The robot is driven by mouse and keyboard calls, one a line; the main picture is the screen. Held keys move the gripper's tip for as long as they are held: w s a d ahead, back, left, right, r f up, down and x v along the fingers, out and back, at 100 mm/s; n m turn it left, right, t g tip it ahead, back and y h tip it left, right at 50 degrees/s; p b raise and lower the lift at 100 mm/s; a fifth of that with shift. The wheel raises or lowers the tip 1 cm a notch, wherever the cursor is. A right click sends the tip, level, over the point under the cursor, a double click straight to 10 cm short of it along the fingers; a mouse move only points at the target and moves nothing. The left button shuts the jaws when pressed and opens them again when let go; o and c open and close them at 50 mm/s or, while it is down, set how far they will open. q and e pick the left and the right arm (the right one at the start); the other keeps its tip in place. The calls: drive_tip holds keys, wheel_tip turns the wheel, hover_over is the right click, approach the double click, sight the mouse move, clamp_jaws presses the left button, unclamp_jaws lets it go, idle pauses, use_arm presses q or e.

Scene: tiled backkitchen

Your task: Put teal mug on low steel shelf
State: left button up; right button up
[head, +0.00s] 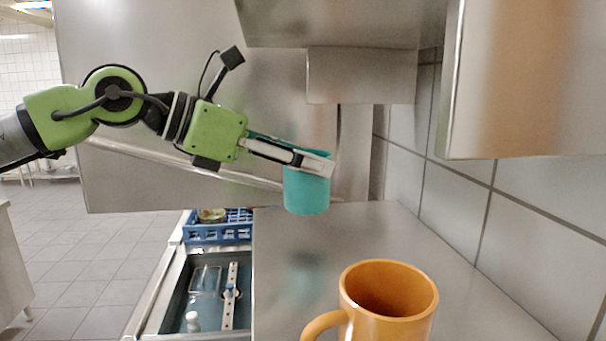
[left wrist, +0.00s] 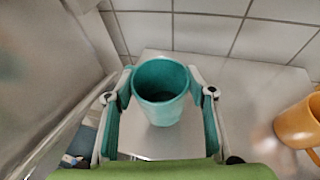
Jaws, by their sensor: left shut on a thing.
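The teal mug (head: 306,194) is held upright by my left gripper (head: 318,163), above the far part of a steel surface. In the left wrist view the teal mug (left wrist: 161,92) sits between the two fingers of my left gripper (left wrist: 163,93), its open top facing the camera. The steel shelf (head: 290,255) runs along the tiled wall below the mug. In the head view a gap seems to show between the mug and the steel, but I cannot tell its height. My right gripper is not in view.
An orange mug (head: 388,300) stands on the near part of the steel surface. A blue rack (head: 218,232) and a sink-like basin (head: 208,285) lie to the left. A steel box (head: 361,76) and cabinet (head: 520,80) hang above. The middle of the steel surface is clear.

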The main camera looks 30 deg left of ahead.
sight(304, 186)
use_arm(q)
drive_tip(key=shift+w+a+f, duration=0.15)
drive_tip(key=shift+w+f, duration=0.25)
drive_tip(key=shift+f, duration=0.05)
wheel_tip(304, 186, down, 3)
drive_tip(key=shift+w+f+p, duration=0.1)
drive_tip(key=shift+w+p, duration=0.05)
drive_tip(key=shift+p, duration=0.6)
drive_tip(key=shift+a+f, duration=0.1)
drive_tip(key=shift+f+b, duration=0.25)
drive_tip(key=shift+b, duration=0.1)
drive_tip(key=o, duration=1.3)
drive_tip(key=shift+c, duration=0.2)
drive_tip(key=shift+r, duration=0.15)
